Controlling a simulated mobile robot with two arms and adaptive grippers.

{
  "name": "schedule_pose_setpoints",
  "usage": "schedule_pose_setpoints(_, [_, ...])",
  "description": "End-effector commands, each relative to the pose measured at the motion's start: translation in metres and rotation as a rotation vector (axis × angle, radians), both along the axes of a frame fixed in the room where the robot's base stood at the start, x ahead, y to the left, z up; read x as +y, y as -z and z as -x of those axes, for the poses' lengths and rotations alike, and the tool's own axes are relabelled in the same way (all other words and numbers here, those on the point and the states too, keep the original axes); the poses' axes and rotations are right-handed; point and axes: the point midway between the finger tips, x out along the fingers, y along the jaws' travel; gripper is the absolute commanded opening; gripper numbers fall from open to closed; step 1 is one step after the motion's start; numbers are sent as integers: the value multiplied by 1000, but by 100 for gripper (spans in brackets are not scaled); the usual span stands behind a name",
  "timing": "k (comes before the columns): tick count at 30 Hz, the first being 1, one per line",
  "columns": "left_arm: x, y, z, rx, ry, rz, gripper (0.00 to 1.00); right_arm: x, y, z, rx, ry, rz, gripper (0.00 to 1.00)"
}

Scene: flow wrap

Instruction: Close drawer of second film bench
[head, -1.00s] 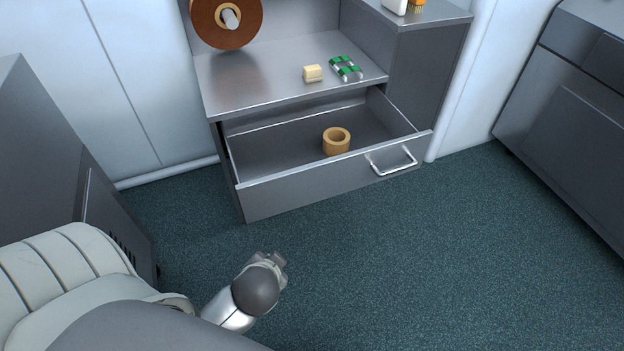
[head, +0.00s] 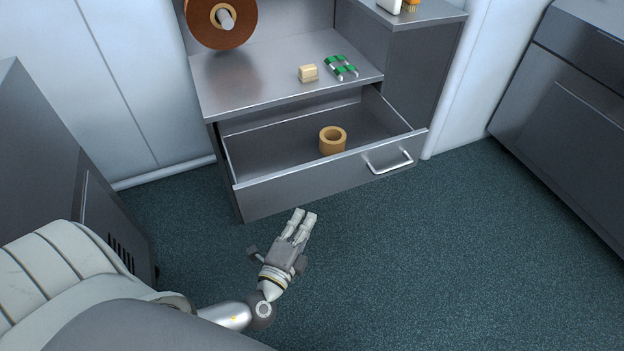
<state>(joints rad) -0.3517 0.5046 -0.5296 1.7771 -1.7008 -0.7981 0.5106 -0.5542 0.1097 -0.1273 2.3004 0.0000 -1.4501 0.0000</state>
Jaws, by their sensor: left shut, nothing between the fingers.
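The metal film bench (head: 255,82) stands ahead with its drawer (head: 320,182) pulled well out. The drawer front carries a silver bar handle (head: 390,163) toward its right end. A tan ring-shaped roll (head: 332,141) sits inside the drawer. My left gripper (head: 304,217) is in front of the drawer's left half, fingers pointing toward its front panel. It is shut and empty, and it appears apart from the panel, though the exact gap is hard to judge. My right gripper is not in view.
Grey cabinets stand at left (head: 40,150) and right (head: 570,120). Floor (head: 440,260) in front and to the right is clear.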

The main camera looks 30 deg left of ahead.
Motion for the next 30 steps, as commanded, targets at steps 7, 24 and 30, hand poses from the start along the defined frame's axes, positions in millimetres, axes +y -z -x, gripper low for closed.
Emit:
schedule_pose_setpoints(7, [1, -1, -24, -6, 9, -11, 0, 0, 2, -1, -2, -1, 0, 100])
schedule_pose_setpoints(24, [32, 0, -116, -3, 7, -10, 0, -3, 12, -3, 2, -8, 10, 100])
schedule_pose_setpoints(30, [42, 0, -123, -2, 7, -8, 0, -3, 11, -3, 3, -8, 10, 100])
